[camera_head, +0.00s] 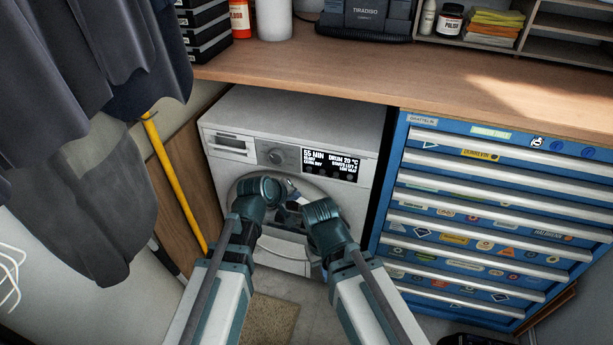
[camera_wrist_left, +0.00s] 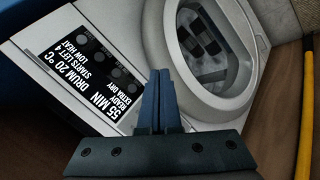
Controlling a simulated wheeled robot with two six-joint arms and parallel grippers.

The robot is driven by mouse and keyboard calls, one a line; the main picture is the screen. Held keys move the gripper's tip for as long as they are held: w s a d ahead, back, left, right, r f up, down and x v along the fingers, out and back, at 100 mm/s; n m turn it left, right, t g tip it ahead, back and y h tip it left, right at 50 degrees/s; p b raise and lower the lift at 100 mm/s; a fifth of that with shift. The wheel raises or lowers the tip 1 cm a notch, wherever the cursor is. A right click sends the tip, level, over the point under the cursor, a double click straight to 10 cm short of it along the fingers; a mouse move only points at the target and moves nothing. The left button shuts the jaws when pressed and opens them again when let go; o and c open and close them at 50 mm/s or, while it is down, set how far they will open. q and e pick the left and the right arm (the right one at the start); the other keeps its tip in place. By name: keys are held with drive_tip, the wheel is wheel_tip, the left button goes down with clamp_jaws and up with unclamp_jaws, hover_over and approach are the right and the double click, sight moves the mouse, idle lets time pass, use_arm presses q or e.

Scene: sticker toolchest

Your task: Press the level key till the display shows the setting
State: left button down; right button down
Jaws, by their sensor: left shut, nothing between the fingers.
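The white front-loading machine (camera_head: 290,120) stands under the wooden counter. Its black display (camera_head: 332,160) reads 55 MIN, READY, EXTRA DRY at left and DRUM 20 °C, a shirts line and LOW HEAT at right. The display also shows upside down in the left wrist view (camera_wrist_left: 75,75), with a row of small dark round keys (camera_wrist_left: 112,60) beside the text. My left gripper (camera_wrist_left: 160,75) is shut and empty, in front of the panel and door; contact cannot be told. In the head view my left gripper (camera_head: 268,190) and right gripper (camera_head: 318,212) are before the door; the right fingers are unclear.
The round door (camera_head: 240,187) is below. A blue tool chest (camera_head: 480,215) stands at right, dark clothes (camera_head: 80,110) hang at left, and a yellow pole (camera_head: 175,185) leans beside the machine.

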sight(309, 169)
use_arm(q)
drive_tip(key=shift+w, duration=0.1)
drive_tip(key=shift+w, duration=0.1)
idle(0.3)
drive_tip(key=shift+w+d, duration=0.45)
drive_tip(key=shift+w, duration=0.9)
drive_tip(key=shift+w+d, duration=0.45)
drive_tip(key=shift+w, duration=0.95)
drive_tip(key=shift+w+d, duration=0.45)
drive_tip(key=shift+w, duration=0.9)
drive_tip(key=shift+w, duration=0.15)
drive_tip(key=shift+w+d, duration=0.1)
drive_tip(key=shift+w, duration=0.15)
drive_tip(key=shift+w+d, duration=0.15)
drive_tip(key=shift+w, duration=0.2)
drive_tip(key=shift+s, duration=0.15)
drive_tip(key=shift+s+a, duration=0.25)
drive_tip(key=shift+s, duration=0.35)
drive_tip(key=shift+s, duration=0.1)
